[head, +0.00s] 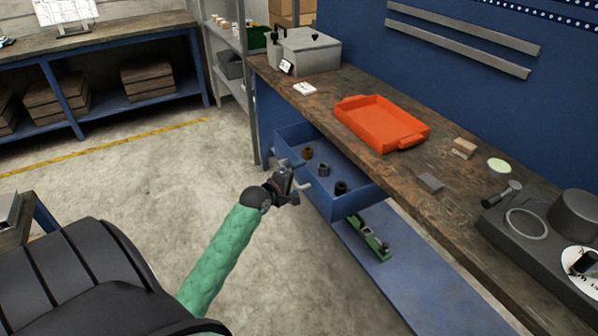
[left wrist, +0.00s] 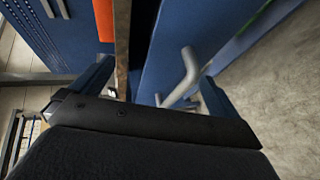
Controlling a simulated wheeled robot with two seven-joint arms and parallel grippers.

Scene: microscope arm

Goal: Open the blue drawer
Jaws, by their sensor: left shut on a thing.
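The blue drawer (head: 345,204) is pulled out from under the wooden workbench, so its inside shows in the head view. Several small dark and brown round parts (head: 323,170) stand in it. My left gripper (head: 292,183) is at the front of the drawer, shut on its grey handle. In the left wrist view the bent grey handle (left wrist: 184,72) lies between the two fingers, in front of the blue drawer face. The exact contact of the fingers with the handle is hard to see. My right gripper is not in view.
An orange tray (head: 383,124), a grey metal box (head: 305,50), small blocks (head: 430,183) and a dark device (head: 550,235) stand on the workbench (head: 335,90). A green item (head: 370,240) lies on the blue lower shelf (head: 400,270). The concrete floor (head: 150,200) left of the drawer is clear.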

